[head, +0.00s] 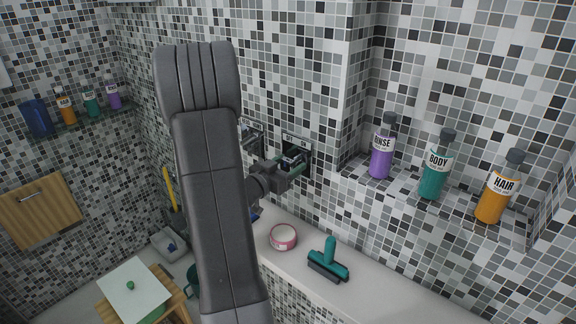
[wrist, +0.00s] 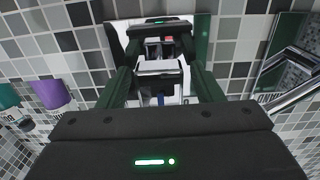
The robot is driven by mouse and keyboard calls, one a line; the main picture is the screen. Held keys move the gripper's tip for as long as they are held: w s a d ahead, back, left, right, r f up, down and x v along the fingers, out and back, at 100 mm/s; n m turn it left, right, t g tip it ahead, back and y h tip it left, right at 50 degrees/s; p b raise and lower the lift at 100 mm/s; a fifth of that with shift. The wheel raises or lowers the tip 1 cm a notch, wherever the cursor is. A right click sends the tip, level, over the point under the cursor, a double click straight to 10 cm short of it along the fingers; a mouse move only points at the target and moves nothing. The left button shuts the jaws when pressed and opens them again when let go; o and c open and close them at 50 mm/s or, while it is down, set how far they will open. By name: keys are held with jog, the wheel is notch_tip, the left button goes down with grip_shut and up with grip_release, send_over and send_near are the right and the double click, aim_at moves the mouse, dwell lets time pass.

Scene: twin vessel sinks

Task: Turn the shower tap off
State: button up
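In the head view my gripper (head: 290,166) is up against a dark-framed wall panel (head: 304,147) with small labels. The wrist view shows my two green fingers (wrist: 164,75) apart, on either side of a chrome and white tap fitting (wrist: 158,68) on that panel. I see no clear grip on it; the fingertips are partly hidden against the panel. A second panel (head: 252,133) is to the left, partly behind my arm. In the wrist view its chrome lever (wrist: 292,92) shows at the right. I cannot tell from the labels which tap is the shower's.
A shelf (head: 405,190) holds purple, teal and orange bottles right of the panel. On the ledge below are a pink-sided round tin (head: 283,237) and a teal squeegee (head: 328,262). A back-left shelf holds more bottles (head: 90,100). A stool (head: 135,290) stands at lower left.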

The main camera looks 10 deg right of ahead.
jog(key=shift+a, duration=0.1)
jog(key=b+v, duration=0.2)
jog(key=v, duration=1.1)
jog(key=shift+s+a+b, duration=0.2)
jog(key=shift+s+b, duration=0.05)
jog(key=shift+b, duration=0.15)
jog(key=shift+d, duration=0.1)
jog(key=p+x, duration=0.2)
jog(key=x, duration=1.1)
jog(key=shift+w+d+p, duration=0.25)
jog(key=shift+p, duration=0.15)
jog(key=shift+a, duration=0.1)
